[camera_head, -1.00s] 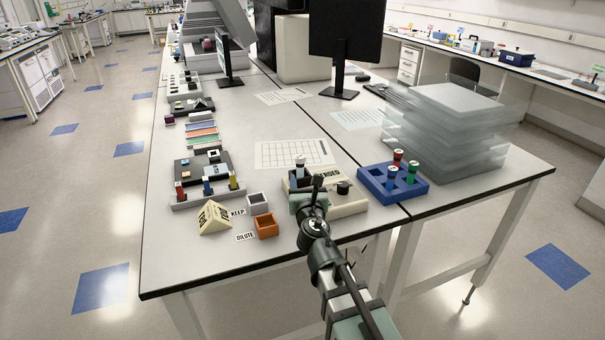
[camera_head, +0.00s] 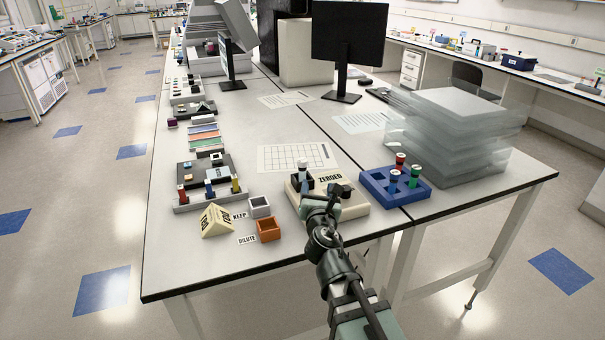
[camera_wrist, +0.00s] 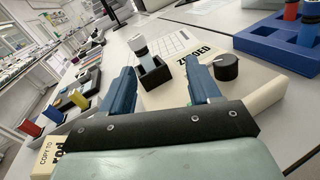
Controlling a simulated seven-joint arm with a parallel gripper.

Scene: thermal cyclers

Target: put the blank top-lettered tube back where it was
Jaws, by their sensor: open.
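A tube with a pale cap (camera_head: 303,168) stands upright in the black socket of a beige device marked ZEROED (camera_head: 359,197). In the wrist view the same tube (camera_wrist: 138,46) rises from the black socket (camera_wrist: 155,74), beyond my fingers. I cannot read any lettering on its cap. My gripper (camera_wrist: 162,82) is open and empty, its two blue-grey fingers apart at the near side of the device. The blue rack (camera_head: 368,185) right of the device holds several tubes with red, blue and green bodies. At least one rack hole (camera_head: 378,178) is empty.
A grey box (camera_head: 259,206) by the KEEP label and an orange box (camera_head: 268,229) by DILUTE stand left of the device, beside a beige lettered wedge (camera_head: 216,221). Clear stacked trays (camera_head: 455,135) stand behind the rack. A gridded sheet (camera_head: 296,157) lies flat behind the device.

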